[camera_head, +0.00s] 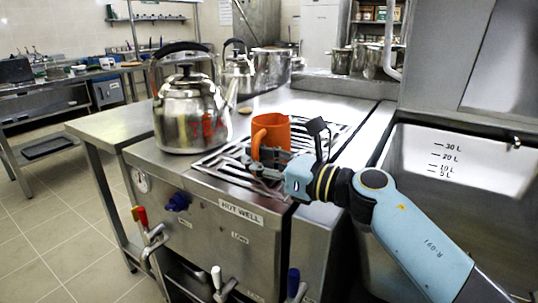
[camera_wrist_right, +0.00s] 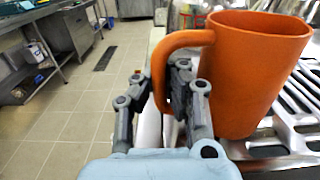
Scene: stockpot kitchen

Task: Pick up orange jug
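The orange jug (camera_head: 272,130) stands upright on the slotted metal grate of the hot well. In the right wrist view the jug (camera_wrist_right: 250,75) fills the upper right, with its handle (camera_wrist_right: 180,42) curving out to the left. My right gripper (camera_head: 262,163) is at the handle, low on the jug's front side. In the wrist view its two fingers (camera_wrist_right: 160,82) are drawn in on either side of the lower handle, with almost no gap visible; the contact faces are hidden. My left gripper is not in view.
A large steel kettle (camera_head: 190,115) stands left of the jug, with a second kettle (camera_head: 238,68) and a stockpot (camera_head: 271,62) behind. The slotted grate (camera_head: 225,158) lies under the jug. A deep sink (camera_head: 455,170) is at right.

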